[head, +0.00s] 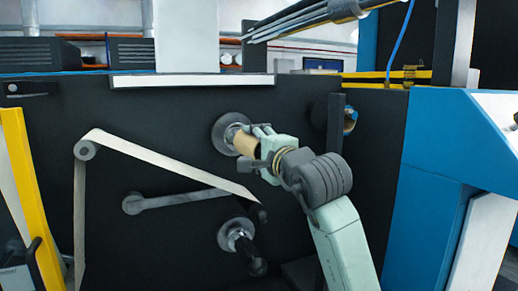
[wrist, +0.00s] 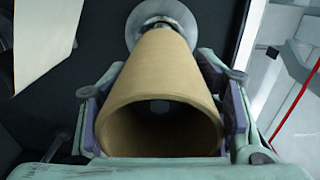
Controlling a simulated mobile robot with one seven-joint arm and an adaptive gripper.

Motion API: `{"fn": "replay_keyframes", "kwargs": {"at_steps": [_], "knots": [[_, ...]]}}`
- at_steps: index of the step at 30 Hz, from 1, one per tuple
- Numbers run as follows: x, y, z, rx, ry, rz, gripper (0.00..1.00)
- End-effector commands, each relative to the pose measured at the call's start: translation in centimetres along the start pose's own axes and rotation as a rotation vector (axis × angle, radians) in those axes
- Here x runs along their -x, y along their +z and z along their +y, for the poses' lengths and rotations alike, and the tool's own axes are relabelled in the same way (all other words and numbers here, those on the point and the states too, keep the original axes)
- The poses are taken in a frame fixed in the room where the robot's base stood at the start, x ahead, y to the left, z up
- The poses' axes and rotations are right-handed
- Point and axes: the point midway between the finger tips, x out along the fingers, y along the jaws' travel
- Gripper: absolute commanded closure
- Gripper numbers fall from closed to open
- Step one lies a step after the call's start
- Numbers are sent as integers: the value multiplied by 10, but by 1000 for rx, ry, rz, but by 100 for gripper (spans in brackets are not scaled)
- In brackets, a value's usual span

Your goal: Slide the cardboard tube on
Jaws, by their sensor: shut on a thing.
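The cardboard tube (head: 246,144) is a plain tan cylinder, held in line with the upper spindle on the black machine panel. The spindle's round grey flange (head: 224,133) shows behind the tube's far end, and also at the top of the wrist view (wrist: 165,14). My gripper (head: 262,147) is shut on the tube, with fingers on both sides of it. In the wrist view the tube (wrist: 155,70) points away from me, its open near end facing the camera. A small dark shape shows inside; I cannot tell how far the shaft reaches into the tube.
A second spindle (head: 237,236) with a dark shaft sticks out below. A pale web (head: 165,160) runs from a roller (head: 86,150) at left down towards the middle. A dark post (head: 334,140) stands right of my gripper, and a blue cabinet (head: 432,170) is farther right.

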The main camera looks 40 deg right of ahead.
Motion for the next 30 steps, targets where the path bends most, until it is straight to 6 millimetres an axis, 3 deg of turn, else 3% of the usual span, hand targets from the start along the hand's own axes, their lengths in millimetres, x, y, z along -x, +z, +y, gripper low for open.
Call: {"fn": "replay_keyframes", "kwargs": {"at_steps": [30], "knots": [[-54, 0, -2, 0, -1, 0, 71]]}}
